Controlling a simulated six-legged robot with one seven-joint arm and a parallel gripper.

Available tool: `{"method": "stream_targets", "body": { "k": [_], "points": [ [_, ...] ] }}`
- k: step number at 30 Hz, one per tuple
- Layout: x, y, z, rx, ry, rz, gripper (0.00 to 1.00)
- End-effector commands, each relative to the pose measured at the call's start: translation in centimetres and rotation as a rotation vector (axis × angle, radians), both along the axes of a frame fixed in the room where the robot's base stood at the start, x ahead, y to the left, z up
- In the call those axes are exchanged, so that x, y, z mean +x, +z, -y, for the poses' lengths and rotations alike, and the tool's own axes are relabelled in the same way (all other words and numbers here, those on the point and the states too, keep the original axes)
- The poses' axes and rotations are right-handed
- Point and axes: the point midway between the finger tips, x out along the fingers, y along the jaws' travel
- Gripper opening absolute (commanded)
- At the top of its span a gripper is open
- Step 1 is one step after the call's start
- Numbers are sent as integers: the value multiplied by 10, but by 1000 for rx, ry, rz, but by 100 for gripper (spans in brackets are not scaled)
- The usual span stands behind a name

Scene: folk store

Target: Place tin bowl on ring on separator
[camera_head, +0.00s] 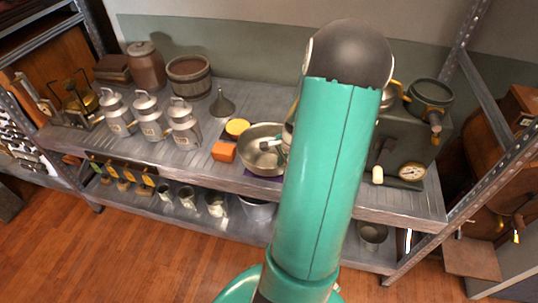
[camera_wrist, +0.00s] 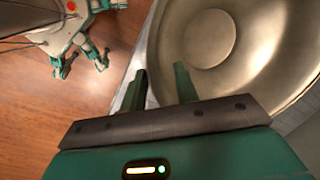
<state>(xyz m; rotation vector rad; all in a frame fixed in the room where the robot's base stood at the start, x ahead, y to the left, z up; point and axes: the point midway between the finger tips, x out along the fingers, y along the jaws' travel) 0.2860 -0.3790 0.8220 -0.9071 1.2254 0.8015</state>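The tin bowl (camera_head: 255,157) is a wide, shallow metal bowl near the front edge of the upper shelf, partly behind my arm. In the wrist view the bowl (camera_wrist: 210,38) fills the upper right. My gripper (camera_wrist: 162,86) is at the bowl's near rim with its fingers apart. One finger shows over the bowl's inside, the other outside its rim; contact cannot be told. In the head view my arm hides most of the gripper. A dark green machine (camera_head: 405,128) with a gauge, likely the separator, stands at the right, topped by a round green part (camera_head: 431,92), perhaps the ring.
An orange block (camera_head: 223,152) and a yellow-topped item (camera_head: 237,127) sit left of the bowl. A funnel (camera_head: 222,105), several milk cans (camera_head: 184,125) and a wooden tub (camera_head: 189,77) stand further left. A metal upright (camera_head: 440,180) bounds the shelf's right end.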

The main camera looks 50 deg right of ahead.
Motion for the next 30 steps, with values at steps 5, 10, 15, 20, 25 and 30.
{"method": "stream_targets", "body": {
  "k": [5, 10, 15, 20, 25, 30],
  "points": [
    [3, -16, 0, 0, 0, 1, 30],
    [4, -16, 0, -1, 1, 0, 30],
    [3, -16, 0, -1, 1, 0, 5],
    [3, -16, -1, 0, 1, 0, 0],
    [3, -16, -1, 1, 3, 0, 0],
    [3, -17, -2, 3, 4, -2, 0]
  ]
}}
